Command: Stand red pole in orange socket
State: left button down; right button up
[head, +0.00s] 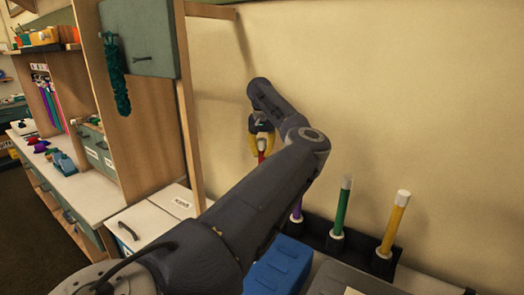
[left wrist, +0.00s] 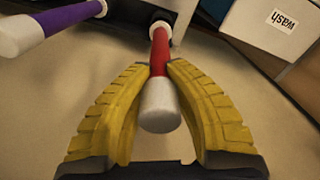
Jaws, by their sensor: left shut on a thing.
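My left gripper (head: 261,147) has yellow ribbed fingers and is near the wall, beyond my arm in the head view. In the left wrist view its fingers (left wrist: 157,66) are closed around the red pole (left wrist: 159,52), below the white tip that points toward the camera. The pole's far end shows a white collar beside the dark rack; I cannot tell whether it is seated there. Only a short piece of the red pole (head: 262,156) shows in the head view, as my arm hides the rest. I see no orange socket. My right gripper is out of view.
A dark rack (head: 352,246) along the wall holds a green pole (head: 342,210), a yellow pole (head: 396,222) and a purple pole (head: 297,212). A blue box (head: 278,268) is in front. A wooden cabinet (head: 140,105) stands left. A white "wash" bin (left wrist: 265,25) is near the gripper.

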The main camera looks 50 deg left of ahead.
aim_at(262, 139)
pick_arm(q)
jog(key=shift+f, duration=1.9)
jog(key=c, duration=1.3)
grip_release()
notch_tip(262, 139, up, 12)
jog(key=shift+s+f, duration=0.1)
jog(key=shift+s, duration=0.05)
